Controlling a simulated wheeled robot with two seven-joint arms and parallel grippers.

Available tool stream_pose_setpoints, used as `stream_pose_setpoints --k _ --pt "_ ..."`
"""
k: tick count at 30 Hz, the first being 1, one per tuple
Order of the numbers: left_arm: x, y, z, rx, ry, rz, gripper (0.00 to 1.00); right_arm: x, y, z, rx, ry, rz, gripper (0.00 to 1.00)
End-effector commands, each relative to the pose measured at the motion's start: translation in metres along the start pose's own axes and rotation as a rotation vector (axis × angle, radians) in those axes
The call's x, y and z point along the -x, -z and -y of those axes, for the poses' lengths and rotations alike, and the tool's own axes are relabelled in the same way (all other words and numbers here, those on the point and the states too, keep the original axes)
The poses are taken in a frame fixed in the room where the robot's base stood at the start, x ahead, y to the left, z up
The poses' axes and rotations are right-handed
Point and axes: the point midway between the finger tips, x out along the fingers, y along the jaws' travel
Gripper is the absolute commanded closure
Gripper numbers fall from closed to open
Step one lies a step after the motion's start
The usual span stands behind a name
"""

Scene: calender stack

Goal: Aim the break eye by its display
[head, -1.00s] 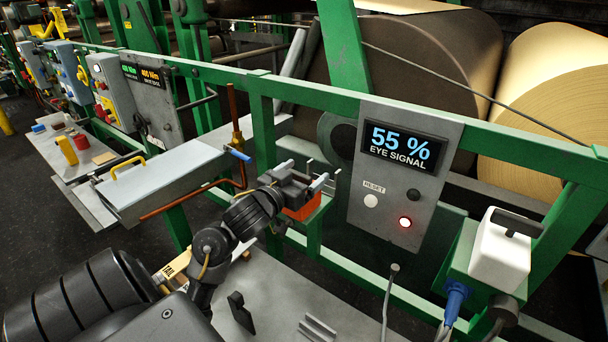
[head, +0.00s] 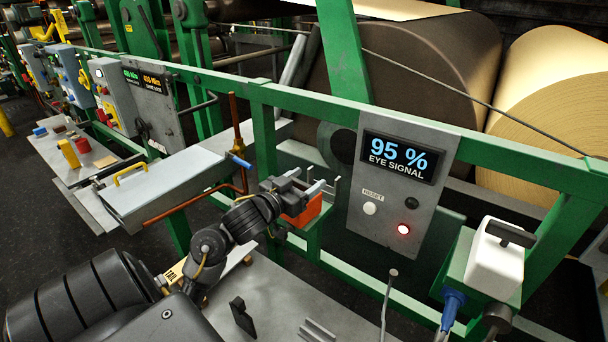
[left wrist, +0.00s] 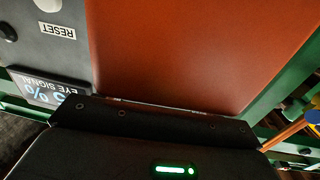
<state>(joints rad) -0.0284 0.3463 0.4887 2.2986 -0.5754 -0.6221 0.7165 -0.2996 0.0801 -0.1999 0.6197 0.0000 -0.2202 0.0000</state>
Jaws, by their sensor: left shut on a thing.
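The break eye, an orange box (head: 303,212), sits at the green rail just left of the display panel. My left gripper (head: 312,187) is shut on it; the fingers cover its upper part. In the left wrist view its red-orange face (left wrist: 185,50) fills the middle, right in front of the gripper's dark palm. The display (head: 398,156) reads "95 % EYE SIGNAL" in blue and white. It also shows upside down and partly covered in the left wrist view (left wrist: 42,92). My right gripper is not in view.
Below the display are a white reset button (head: 369,208), a dark button (head: 411,203) and a glowing red lamp (head: 403,229). A green box with a white handled block (head: 495,262) stands at the right. Large rolls lie behind the green rail (head: 500,165).

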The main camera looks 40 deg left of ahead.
Motion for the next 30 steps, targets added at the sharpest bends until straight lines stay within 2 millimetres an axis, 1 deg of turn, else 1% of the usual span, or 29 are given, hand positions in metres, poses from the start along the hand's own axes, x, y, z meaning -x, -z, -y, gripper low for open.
stream_pose_setpoints --k 1,10,11,15,16,25,28,30 --pt "0.001 0.002 0.0 -0.002 -0.013 0.004 0.59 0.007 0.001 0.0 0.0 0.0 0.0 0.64" --pt "0.001 0.0 0.0 0.001 -0.022 0.0 0.59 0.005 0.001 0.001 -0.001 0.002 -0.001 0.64" --pt "0.001 0.0 0.0 0.001 -0.022 0.0 0.35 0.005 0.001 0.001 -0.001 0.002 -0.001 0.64" --pt "0.001 0.0 0.0 0.001 -0.022 0.0 0.17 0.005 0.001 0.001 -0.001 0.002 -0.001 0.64" --pt "0.001 0.0 0.0 0.001 -0.022 0.0 0.15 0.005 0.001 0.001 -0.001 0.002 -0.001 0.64" --pt "0.003 -0.001 0.0 0.0 -0.021 0.0 0.15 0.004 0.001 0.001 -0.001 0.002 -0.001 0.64" --pt "0.011 -0.002 0.001 -0.001 -0.02 0.001 0.15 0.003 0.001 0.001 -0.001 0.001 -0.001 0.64" --pt "0.022 -0.003 0.001 -0.003 -0.021 0.002 0.15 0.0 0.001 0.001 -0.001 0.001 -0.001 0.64"
